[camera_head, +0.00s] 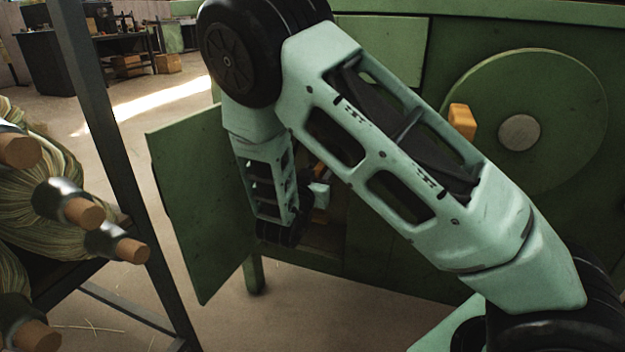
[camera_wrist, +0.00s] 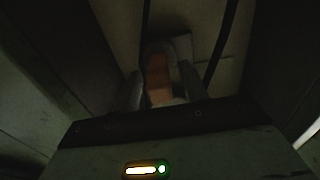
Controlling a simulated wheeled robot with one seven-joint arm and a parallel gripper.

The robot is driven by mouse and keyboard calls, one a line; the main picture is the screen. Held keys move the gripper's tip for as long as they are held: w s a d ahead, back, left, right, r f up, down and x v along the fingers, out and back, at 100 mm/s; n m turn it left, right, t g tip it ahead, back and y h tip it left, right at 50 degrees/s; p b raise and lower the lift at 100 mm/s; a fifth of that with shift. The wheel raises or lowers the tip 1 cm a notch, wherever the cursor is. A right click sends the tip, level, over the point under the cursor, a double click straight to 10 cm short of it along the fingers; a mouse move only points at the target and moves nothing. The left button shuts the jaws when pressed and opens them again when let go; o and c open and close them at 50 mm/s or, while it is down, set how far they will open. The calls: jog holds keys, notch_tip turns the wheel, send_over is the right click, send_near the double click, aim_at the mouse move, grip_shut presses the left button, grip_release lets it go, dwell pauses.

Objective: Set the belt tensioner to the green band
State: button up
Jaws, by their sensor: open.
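The belt tensioner cannot be told for certain. An orange-brown handle-like part (camera_wrist: 158,78) stands between the two fingers of my gripper (camera_wrist: 161,90) in the dark wrist view. The fingers are open, one on each side of it; whether they touch it is too dark to tell. In the head view my arm reaches into the open compartment of the green machine (camera_head: 385,245), and a bit of orange (camera_head: 321,214) shows beside the arm's end there. My arm hides most of the compartment. No green band can be made out in either view.
An open green door (camera_head: 185,215) stands left of the compartment. A large green disc (camera_head: 570,110) with a grey hub and an orange block (camera_head: 462,121) are on the machine's front at right. A dark rack post (camera_head: 120,150) and broom bundles (camera_head: 45,165) stand at left.

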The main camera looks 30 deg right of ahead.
jog(key=p+v, duration=0.6)
jog(key=v, duration=1.1)
jog(key=shift+s+a, duration=0.1)
jog(key=shift+a, duration=0.05)
